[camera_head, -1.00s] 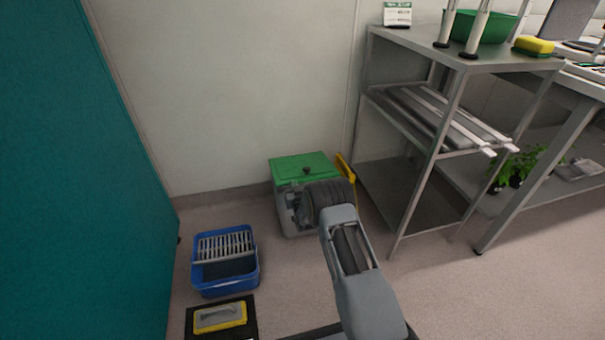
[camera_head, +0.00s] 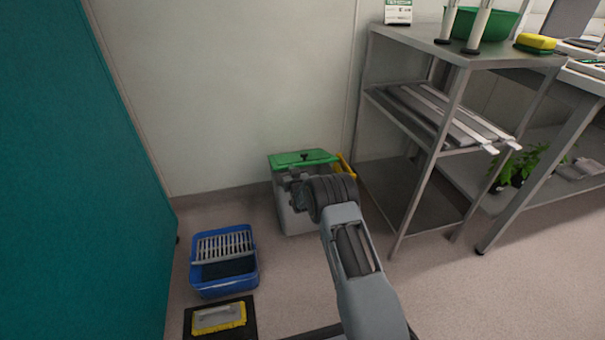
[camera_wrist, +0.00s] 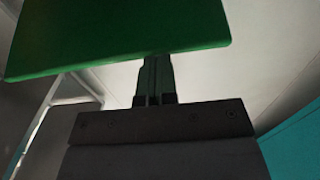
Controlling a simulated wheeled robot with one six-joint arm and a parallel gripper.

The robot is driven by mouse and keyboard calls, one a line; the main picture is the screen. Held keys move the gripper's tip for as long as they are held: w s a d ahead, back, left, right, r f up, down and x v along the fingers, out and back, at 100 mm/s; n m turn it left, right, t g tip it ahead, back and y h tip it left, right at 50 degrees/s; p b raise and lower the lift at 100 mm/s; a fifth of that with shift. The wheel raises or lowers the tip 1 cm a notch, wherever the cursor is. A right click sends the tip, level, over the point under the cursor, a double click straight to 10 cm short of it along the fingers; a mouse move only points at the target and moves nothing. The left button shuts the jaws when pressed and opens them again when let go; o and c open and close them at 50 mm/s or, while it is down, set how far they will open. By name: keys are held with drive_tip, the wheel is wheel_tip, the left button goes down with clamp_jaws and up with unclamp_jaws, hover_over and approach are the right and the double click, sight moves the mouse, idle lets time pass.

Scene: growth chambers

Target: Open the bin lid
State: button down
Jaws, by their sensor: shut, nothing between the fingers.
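My gripper (camera_wrist: 156,62) is shut and empty. In the wrist view its fingers reach up to the front edge of the green lid (camera_wrist: 115,30), apparently under it; contact is hard to make out. In the head view my wrist hides the fingertips and part of the bin's front.
A blue tub with a grate (camera_head: 224,287) and a dark tray with a yellow-edged float (camera_head: 220,318) lie left on the floor. A yellow object (camera_head: 346,168) stands right of the bin, beside a metal shelf rack (camera_head: 425,180). A teal panel (camera_head: 70,180) borders the left.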

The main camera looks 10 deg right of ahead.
drive_tip(key=shift+w, duration=0.1)
idle(0.3)
drive_tip(key=shift+w+r+b, duration=0.15)
drive_tip(key=shift+w+r, duration=0.45)
drive_tip(key=shift+w, duration=0.3)
drive_tip(key=shift+w+r+b, duration=0.2)
drive_tip(key=shift+w+r, duration=0.45)
drive_tip(key=shift+w, duration=0.25)
drive_tip(key=shift+w+r+b, duration=0.15)
drive_tip(key=shift+w+r, duration=0.45)
drive_tip(key=shift+w, duration=0.3)
